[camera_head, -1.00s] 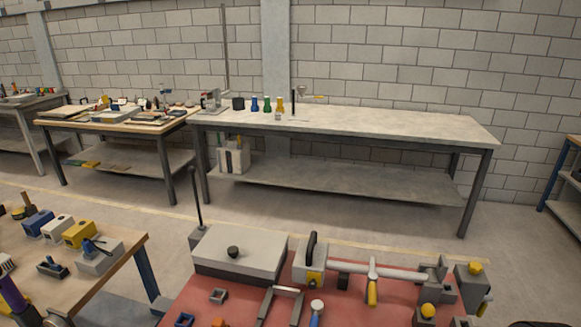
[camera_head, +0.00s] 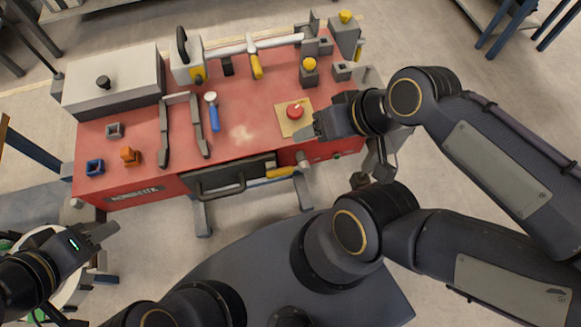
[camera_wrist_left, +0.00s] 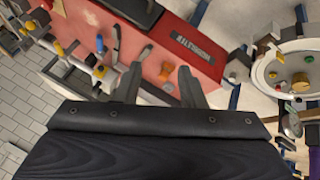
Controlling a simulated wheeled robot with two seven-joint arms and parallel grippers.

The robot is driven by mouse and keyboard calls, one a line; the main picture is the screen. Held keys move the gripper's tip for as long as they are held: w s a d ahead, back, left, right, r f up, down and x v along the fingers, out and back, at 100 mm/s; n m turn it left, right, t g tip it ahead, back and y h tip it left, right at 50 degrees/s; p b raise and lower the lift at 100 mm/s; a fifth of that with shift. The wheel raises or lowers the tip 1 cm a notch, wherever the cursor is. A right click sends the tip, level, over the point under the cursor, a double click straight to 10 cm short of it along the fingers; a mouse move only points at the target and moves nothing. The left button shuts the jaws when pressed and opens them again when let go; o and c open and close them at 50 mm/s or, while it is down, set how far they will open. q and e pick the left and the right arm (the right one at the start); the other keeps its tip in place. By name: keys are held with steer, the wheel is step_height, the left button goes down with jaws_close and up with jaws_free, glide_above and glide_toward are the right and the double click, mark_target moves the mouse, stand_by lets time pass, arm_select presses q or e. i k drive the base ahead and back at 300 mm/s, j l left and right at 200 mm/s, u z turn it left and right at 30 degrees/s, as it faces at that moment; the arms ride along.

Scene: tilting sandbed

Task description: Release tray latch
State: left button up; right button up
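The red machine bench (camera_head: 255,110) has a dark tray front (camera_head: 235,172) with a black bar handle (camera_head: 221,188) on its near side. A yellow lever (camera_head: 280,173), perhaps the tray latch, lies at the right end of that front. My left gripper (camera_head: 106,236) is near the bench's left front corner, apart from it and empty. Its two fingers stand apart in the left wrist view (camera_wrist_left: 160,84). My right gripper (camera_head: 306,133) is over the bench's right front, beside the red button (camera_head: 295,111). Its finger gap is not clear.
A grey lidded box (camera_head: 112,82) stands at the bench's back left. A blue block (camera_head: 95,167), an orange block (camera_head: 130,156) and a blue-handled tool (camera_head: 213,112) lie on top. A clamp bar (camera_head: 245,46) runs along the back. A round white tray (camera_wrist_left: 292,75) shows at right in the wrist view.

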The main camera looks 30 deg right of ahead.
mark_target(303, 166)
steer(key=k+l+u, duration=0.15)
steer(key=k+l, duration=0.7)
